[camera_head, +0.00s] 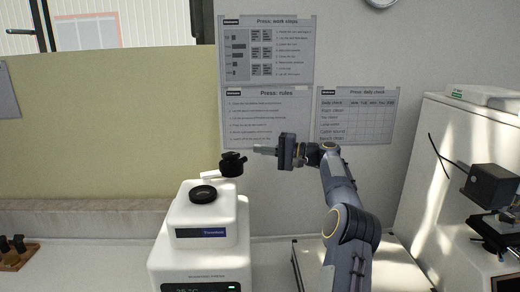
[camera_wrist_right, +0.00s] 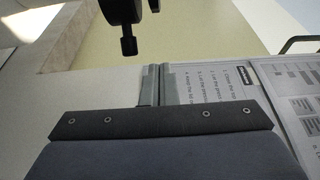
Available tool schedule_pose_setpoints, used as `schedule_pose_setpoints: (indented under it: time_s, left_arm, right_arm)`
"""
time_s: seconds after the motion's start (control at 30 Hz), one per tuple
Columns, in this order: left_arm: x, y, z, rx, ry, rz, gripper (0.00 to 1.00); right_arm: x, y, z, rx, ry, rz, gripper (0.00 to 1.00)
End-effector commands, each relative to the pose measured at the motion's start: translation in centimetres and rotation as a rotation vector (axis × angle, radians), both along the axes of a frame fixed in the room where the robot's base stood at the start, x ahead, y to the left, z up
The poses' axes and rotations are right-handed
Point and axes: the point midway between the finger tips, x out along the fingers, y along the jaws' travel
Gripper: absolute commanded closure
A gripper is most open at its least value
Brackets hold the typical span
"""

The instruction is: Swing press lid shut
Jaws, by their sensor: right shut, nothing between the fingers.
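The white press (camera_head: 195,255) stands upright with a round black opening (camera_head: 203,194) in its top. Its black lid (camera_head: 232,164) is off the opening, above and to the right of it. My right gripper (camera_head: 262,150) is shut and empty, pointing left just right of the lid. In the right wrist view my shut fingers (camera_wrist_right: 158,84) show in front of the wall, with the black lid (camera_wrist_right: 122,10) and its knob beyond them at the top. A gap shows between fingers and lid there. My left gripper is not in view.
Posters (camera_head: 265,50) hang on the wall behind. Small items on a wooden stand (camera_head: 14,255) are at the lower left. A white cabinet (camera_head: 425,170) and a dark instrument (camera_head: 490,187) stand at the right.

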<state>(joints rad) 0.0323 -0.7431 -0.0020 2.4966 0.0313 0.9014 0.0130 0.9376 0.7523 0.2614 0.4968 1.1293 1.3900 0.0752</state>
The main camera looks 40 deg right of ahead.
Motion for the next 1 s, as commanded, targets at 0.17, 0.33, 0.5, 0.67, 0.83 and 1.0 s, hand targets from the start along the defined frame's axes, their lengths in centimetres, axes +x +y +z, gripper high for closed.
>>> schedule_pose_setpoints:
  time_s: [0.17,0.33,0.5,0.67,0.83,1.0]
  left_arm:
    - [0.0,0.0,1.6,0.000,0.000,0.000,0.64]
    - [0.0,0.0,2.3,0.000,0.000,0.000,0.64]
    - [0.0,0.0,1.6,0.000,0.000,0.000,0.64]
    - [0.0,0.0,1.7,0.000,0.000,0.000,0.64]
    - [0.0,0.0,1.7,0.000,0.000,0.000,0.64]
    - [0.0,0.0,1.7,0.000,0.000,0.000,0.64]
  right_arm:
    - [3.6,2.3,0.4,0.002,0.001,0.006,1.00]
    - [5.9,3.8,0.2,-0.001,0.000,0.000,1.00]
    - [4.4,4.8,0.0,0.000,0.001,-0.001,1.00]
    - [3.4,5.6,0.1,-0.001,-0.001,0.001,1.00]
    - [2.9,6.0,0.1,-0.001,-0.001,0.000,1.00]
    - [2.9,6.1,0.0,-0.001,-0.001,0.000,1.00]
